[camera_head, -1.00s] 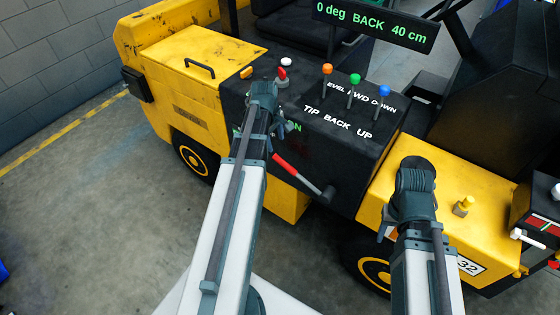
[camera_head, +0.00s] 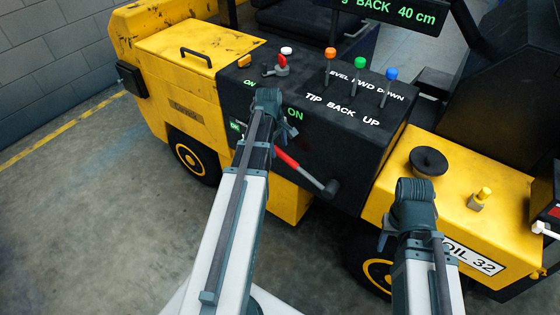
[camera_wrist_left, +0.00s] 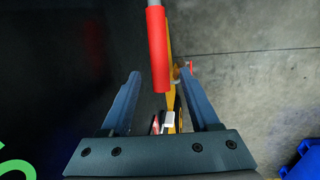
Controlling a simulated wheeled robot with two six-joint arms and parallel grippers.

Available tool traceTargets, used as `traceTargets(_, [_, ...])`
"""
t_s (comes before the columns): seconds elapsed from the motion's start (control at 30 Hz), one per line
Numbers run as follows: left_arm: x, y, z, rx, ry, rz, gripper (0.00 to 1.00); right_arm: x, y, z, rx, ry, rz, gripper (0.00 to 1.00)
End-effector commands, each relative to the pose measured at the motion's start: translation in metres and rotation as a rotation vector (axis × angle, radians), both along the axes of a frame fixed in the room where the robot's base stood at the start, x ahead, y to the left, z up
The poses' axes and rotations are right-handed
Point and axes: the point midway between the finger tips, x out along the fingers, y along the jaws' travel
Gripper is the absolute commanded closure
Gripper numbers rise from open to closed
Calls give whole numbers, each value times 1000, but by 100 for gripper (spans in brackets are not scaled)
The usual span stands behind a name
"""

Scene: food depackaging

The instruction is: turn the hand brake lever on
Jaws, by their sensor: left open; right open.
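The hand brake lever has a red grip (camera_head: 287,157) and a grey shaft running down right to a dark pivot (camera_head: 331,189) on the black side panel. My left gripper (camera_head: 288,131) is at the upper left end of the lever, partly hidden behind its own wrist in the head view. In the left wrist view, my left gripper (camera_wrist_left: 159,75) is open, and the red grip (camera_wrist_left: 159,50) reaches in between its fingers. Contact cannot be told. My right gripper (camera_head: 387,236) is low by the yellow body, mostly hidden by its own wrist, and open.
Above the panel stand a red switch (camera_head: 282,65) and levers with orange (camera_head: 330,53), green (camera_head: 360,63) and blue (camera_head: 391,74) knobs. A black round cap (camera_head: 428,161) and a yellow-topped fitting (camera_head: 480,199) are near my right arm. Open floor lies left.

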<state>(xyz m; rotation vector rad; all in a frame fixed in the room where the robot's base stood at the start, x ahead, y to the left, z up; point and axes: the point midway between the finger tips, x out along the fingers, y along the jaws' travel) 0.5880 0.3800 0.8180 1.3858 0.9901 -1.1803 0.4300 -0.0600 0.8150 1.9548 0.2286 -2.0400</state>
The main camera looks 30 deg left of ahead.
Motion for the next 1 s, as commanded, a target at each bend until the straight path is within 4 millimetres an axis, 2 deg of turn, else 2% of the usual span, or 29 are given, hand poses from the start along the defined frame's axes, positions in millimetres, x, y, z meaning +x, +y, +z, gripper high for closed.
traceTargets(0.03, [2,0,-15,0,0,0,38,0,0,-15,0,0,0,50])
traceTargets(0.23, [7,-1,-39,0,0,0,38,0,0,-39,0,0,1,50])
traceTargets(0.4, [8,-1,-46,0,0,0,38,0,0,-46,0,0,1,50])
traceTargets(0.67, [8,-1,-44,0,0,0,38,0,0,-44,0,0,1,50])
traceTargets(1.0, [8,-1,-44,0,0,0,99,0,0,-44,0,0,1,50])
